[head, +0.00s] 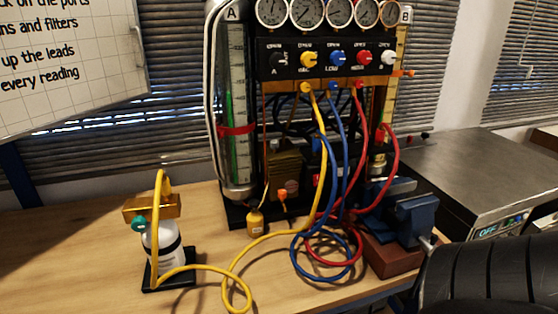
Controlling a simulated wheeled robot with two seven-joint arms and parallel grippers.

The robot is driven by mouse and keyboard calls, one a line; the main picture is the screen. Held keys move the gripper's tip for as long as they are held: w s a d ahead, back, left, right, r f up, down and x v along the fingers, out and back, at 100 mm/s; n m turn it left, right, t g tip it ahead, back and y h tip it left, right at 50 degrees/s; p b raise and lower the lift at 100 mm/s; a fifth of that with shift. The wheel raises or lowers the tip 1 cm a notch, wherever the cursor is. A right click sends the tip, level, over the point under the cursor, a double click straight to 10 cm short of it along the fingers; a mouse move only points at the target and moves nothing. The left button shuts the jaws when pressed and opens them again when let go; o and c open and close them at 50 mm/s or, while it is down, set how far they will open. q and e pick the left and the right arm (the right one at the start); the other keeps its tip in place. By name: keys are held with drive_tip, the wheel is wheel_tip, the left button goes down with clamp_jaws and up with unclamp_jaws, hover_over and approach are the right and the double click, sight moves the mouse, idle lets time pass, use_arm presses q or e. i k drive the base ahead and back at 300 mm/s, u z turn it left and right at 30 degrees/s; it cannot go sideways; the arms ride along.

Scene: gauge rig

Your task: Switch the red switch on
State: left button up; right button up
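The gauge rig (268,72) stands on the wooden bench, with a row of gauges above a black panel of coloured knobs. A small red patch (319,179) shows low on the rig beside the pump-like motor (285,165), partly covered by hoses. I cannot tell for sure whether it is the red switch, or its position. A red knob (364,57) sits on the panel, right of a blue knob. Neither gripper is in view. A black ribbed part at the lower right appears to be my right arm.
Yellow, blue and red hoses (322,277) hang from the rig and coil on the bench front. A white bottle (163,246) stands at left and a blue vise (405,212) at right. A steel-topped unit (480,170) stands at far right. The bench's left end (60,245) is clear.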

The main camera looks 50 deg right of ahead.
sight(316, 177)
drive_tip(key=z, duration=1.8)
drive_tip(key=k, duration=1.35)
drive_tip(key=u, duration=0.75)
drive_tip(key=i, duration=1)
drive_tip(key=z, duration=0.15)
